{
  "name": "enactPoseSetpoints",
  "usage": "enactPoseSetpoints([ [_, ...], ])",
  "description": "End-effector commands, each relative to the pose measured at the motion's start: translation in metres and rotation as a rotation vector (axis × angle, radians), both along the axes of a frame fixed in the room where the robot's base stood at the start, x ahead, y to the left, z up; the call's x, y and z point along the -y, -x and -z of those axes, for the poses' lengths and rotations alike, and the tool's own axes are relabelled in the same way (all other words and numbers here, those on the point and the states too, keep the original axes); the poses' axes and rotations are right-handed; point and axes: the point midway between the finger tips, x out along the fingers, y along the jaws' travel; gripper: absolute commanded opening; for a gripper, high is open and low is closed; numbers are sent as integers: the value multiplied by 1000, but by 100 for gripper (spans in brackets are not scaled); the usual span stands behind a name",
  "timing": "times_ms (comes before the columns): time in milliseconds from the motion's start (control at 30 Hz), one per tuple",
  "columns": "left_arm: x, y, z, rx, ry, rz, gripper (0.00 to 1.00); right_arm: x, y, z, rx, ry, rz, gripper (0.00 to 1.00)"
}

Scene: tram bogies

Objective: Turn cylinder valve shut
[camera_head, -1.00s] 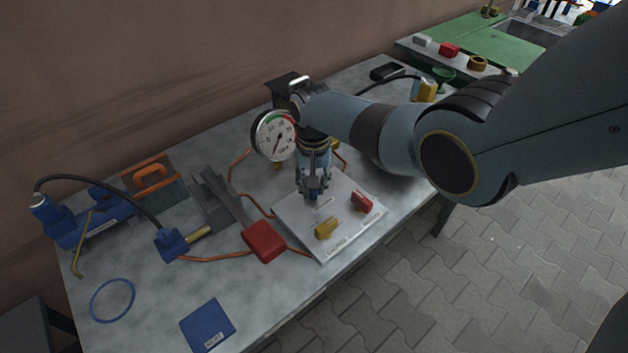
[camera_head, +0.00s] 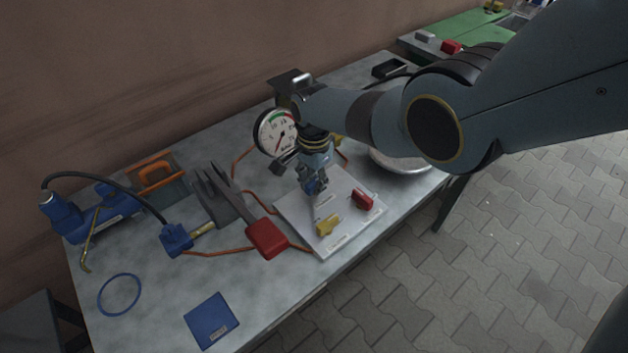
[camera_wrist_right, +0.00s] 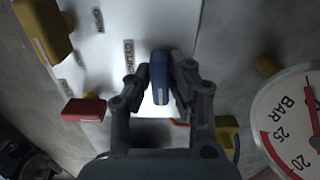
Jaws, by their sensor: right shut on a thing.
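A white panel (camera_head: 345,238) lies on the grey workbench and carries coloured valve handles. My right gripper (camera_head: 316,188) reaches down onto the panel's far left part. In the right wrist view its fingers (camera_wrist_right: 160,88) are shut on a blue valve handle (camera_wrist_right: 160,66), one finger on each side. A label beside the handle begins "CYLIN", its end hidden. A yellow handle (camera_head: 327,224) and a red handle (camera_head: 362,198) stand on the panel, clear of the gripper. The white round gauge (camera_head: 274,133) stands behind, marked BAR in the wrist view. My left gripper is not in view.
Left of the panel lie a red-handled tool (camera_head: 266,238), a blue torch-like tool with a black hose (camera_head: 177,239), an orange-handled box (camera_head: 160,177), a blue ring (camera_head: 119,294) and a blue pad (camera_head: 210,320). A silver dish (camera_head: 407,165) sits partly behind my right arm.

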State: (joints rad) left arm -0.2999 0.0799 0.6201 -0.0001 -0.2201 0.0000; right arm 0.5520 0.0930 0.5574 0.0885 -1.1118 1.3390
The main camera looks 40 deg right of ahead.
Motion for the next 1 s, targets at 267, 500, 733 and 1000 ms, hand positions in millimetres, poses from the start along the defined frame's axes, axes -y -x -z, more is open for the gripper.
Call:
enactPoseSetpoints([
  [267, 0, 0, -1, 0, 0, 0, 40, 0, 0, 0, -1, 1, 70, 0],
  [500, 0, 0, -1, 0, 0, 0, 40, 0, 0, 0, -1, 0, 83, 0],
  [733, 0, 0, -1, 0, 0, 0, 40, 0, 0, 0, 0, 0, 83, 0],
  [1000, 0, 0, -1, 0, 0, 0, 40, 0, 0, 0, 0, 0, 81, 40],
])
